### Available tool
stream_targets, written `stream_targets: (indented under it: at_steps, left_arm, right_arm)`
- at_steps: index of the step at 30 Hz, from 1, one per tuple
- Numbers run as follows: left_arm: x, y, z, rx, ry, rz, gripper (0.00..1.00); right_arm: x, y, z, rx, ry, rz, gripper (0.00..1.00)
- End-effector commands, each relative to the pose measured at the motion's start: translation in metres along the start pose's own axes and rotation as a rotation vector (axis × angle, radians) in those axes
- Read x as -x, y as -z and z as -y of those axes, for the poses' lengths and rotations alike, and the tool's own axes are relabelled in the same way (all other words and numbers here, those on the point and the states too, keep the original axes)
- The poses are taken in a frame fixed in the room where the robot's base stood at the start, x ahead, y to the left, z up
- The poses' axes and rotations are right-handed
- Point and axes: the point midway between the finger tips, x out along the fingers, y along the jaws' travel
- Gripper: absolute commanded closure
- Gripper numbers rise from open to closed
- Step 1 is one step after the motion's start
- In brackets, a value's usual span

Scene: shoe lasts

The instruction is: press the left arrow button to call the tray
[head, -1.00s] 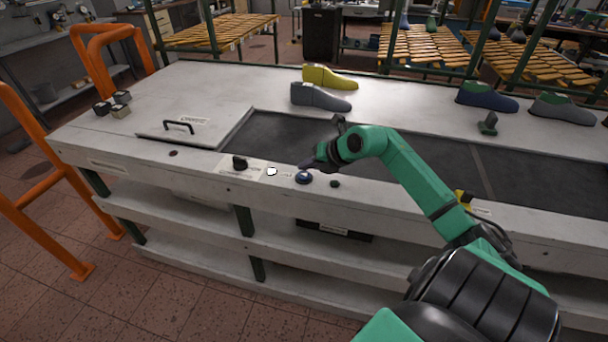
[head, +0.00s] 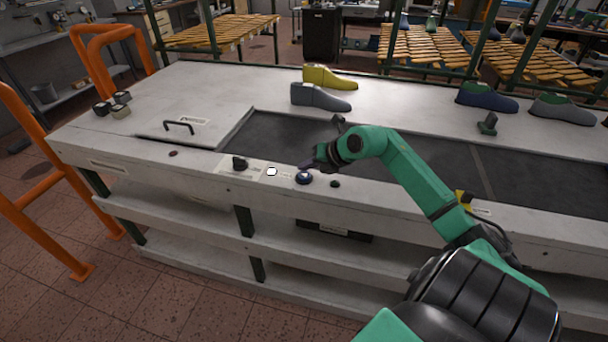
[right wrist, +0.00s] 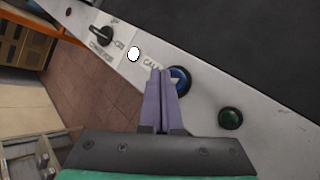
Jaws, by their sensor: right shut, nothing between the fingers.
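The blue round button (head: 304,177) is on the front ledge of the grey conveyor table. In the right wrist view the blue button (right wrist: 180,79) shows part of a light arrow mark and is partly hidden by my fingers. My right gripper (head: 308,167) is shut and empty, with its fingertips over or beside the button. In the right wrist view the purple fingers (right wrist: 161,75) are together at the button's left edge; I cannot tell whether they touch it. No tray is clearly seen. My left gripper is not in view.
A white round light (head: 272,171), a black knob (head: 240,163) and a dark green button (head: 335,184) sit along the same ledge. Yellow (head: 330,77) and grey (head: 320,97) shoe lasts stand behind the dark belt (head: 280,135). Orange rails (head: 40,170) stand at left.

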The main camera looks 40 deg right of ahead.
Motion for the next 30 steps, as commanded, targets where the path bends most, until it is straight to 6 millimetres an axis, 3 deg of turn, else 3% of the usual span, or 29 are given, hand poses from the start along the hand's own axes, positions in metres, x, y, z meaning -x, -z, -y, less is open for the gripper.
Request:
stream_targets:
  at_steps: [30]
  left_arm:
    - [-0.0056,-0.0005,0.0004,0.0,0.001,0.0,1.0]
  right_arm:
    - [-0.006,0.0044,0.0044,0.0,0.0,0.0,1.0]
